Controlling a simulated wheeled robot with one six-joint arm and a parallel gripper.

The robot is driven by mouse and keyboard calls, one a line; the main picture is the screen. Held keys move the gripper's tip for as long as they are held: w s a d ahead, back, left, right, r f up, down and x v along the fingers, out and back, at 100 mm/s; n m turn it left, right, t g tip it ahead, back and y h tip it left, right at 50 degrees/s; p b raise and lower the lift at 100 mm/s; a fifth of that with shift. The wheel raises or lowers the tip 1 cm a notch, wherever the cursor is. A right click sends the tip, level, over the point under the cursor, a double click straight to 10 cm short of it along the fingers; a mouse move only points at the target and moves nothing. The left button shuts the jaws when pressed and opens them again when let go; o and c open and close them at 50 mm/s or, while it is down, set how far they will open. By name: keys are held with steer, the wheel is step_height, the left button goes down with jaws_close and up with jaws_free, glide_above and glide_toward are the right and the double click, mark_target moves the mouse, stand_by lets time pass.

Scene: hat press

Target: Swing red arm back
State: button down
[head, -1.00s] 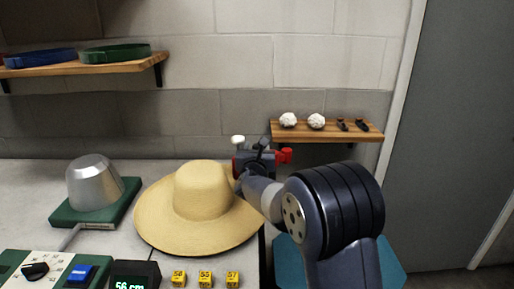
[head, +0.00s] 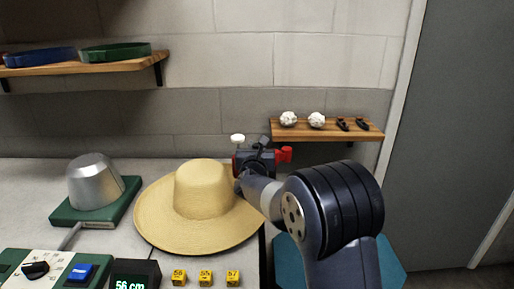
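A red part (head: 285,155), which looks like a piece of the red arm, shows just right of my gripper (head: 256,158). A thin red edge also shows at the gripper's left side. The rest of the red arm is hidden behind my gripper and wrist. A white knob (head: 238,139) stands just left of and above the gripper. My gripper is at the back edge of the bench, behind the right side of a straw hat (head: 203,192). Its fingers are too small and covered to tell whether they are open or touch the red part.
A silver hat form (head: 94,181) stands on a green base at left. A control panel (head: 52,270), a display reading 56 cm (head: 134,275) and yellow number blocks (head: 205,278) are in front. Wooden shelves (head: 330,130) are on the wall. A teal surface (head: 391,266) lies below my arm.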

steer(key=shift+w+a+r+m+g+h+p, duration=0.15)
steer(key=shift+w+m+h, duration=0.15)
steer(key=shift+m+h, duration=0.5)
steer(key=shift+w+a+m+g+h+p, duration=0.15)
steer(key=shift+w+m+h, duration=0.2)
steer(key=shift+h, duration=0.75)
steer(key=shift+w+d+m+g+h, duration=0.1)
steer(key=shift+w+m+g+h, duration=0.2)
steer(key=shift+m+h, duration=0.4)
steer(key=shift+w+m+g+h, duration=0.15)
steer(key=shift+m+g+h, duration=0.3)
steer(key=shift+h, duration=0.45)
steer(key=c, duration=1.2)
jaws_free()
steer(key=shift+c, duration=0.2)
steer(key=b+v, duration=0.1)
steer(key=v, duration=1)
steer(key=shift+f+b, duration=0.2)
steer(key=shift+b, duration=0.1)
